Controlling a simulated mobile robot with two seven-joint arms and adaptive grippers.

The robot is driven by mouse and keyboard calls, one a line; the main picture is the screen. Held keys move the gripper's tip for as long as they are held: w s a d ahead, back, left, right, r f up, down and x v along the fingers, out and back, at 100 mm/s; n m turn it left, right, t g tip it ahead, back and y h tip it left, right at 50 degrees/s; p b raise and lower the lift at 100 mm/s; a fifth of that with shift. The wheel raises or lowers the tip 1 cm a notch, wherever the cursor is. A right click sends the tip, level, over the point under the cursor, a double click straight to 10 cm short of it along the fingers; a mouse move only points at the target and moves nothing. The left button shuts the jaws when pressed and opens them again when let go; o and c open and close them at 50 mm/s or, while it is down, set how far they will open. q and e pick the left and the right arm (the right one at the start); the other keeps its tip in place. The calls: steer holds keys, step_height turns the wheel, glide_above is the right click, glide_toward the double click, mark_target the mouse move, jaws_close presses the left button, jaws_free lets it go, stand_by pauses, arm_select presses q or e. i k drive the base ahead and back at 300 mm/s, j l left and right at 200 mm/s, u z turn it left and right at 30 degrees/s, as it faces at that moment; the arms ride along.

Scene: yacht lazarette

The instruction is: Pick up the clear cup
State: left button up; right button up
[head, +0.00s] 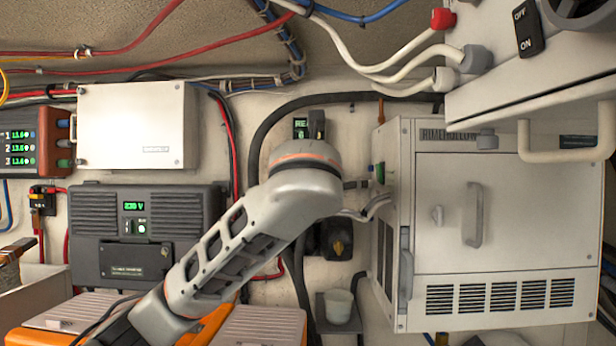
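A small whitish, translucent cup (338,305) stands upright near the bottom centre of the head view. It is on a small grey shelf or holder (325,332), left of the large light-grey cabinet. My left arm comes in from the lower left and rises to an orange-ringed joint near the centre, above and left of the cup. The arm does not cover the cup. No fingers of my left gripper can be made out. My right arm and gripper are not in view.
The light-grey cabinet (450,200) with handles stands to the right, close to the cup. Dark hoses (300,280) run down the wall left of the cup. A black switch (336,238) is above it. Orange-and-grey cases (262,325) lie at lower left.

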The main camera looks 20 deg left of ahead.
mark_target(338, 308)
steer(key=k+l, duration=0.2)
steer(key=k, duration=0.25)
steer(key=k+l, duration=0.2)
steer(key=k, duration=0.3)
